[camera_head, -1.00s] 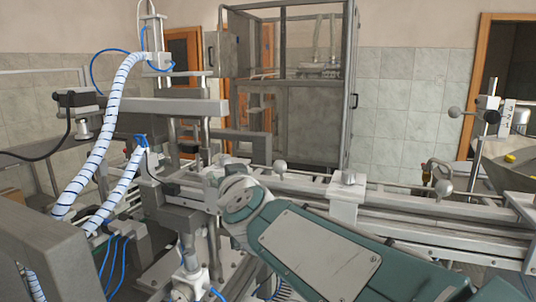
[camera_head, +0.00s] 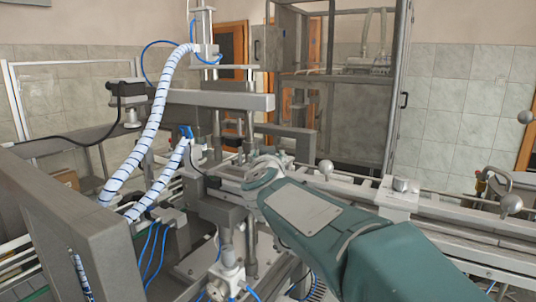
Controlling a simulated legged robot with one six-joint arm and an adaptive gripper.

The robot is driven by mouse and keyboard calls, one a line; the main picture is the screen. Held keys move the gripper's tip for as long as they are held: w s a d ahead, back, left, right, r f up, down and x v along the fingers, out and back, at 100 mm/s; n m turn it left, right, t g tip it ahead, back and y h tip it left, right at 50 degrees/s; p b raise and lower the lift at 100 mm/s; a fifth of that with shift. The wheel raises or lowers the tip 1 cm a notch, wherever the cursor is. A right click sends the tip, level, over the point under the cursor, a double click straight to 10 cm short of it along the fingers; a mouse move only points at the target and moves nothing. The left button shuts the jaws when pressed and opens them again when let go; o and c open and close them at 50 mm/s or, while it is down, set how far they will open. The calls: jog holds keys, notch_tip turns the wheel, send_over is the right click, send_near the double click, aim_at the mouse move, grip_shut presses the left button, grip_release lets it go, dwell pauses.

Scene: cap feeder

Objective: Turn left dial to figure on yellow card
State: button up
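My teal arm reaches from the lower right toward the middle of the view, with a grey panel on its upper face. Its far rounded end is beside the rail of the machine. I cannot make out my gripper or its fingers. No yellow card and no figure show in the view. I cannot identify a left dial. A short round metal knob (camera_head: 403,184) stands on a block on the rail, but I see no marks on it.
A long metal conveyor rail (camera_head: 450,222) runs behind my arm. Ball knobs stand along it, one near the middle (camera_head: 326,167) and one at the right (camera_head: 511,203). White corrugated hoses (camera_head: 160,85) and a grey frame (camera_head: 60,225) crowd the left. A glazed cabinet (camera_head: 340,110) stands behind.

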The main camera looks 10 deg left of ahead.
jog(key=shift+w, duration=0.55)
jog(key=shift+c, duration=0.3)
grip_shut()
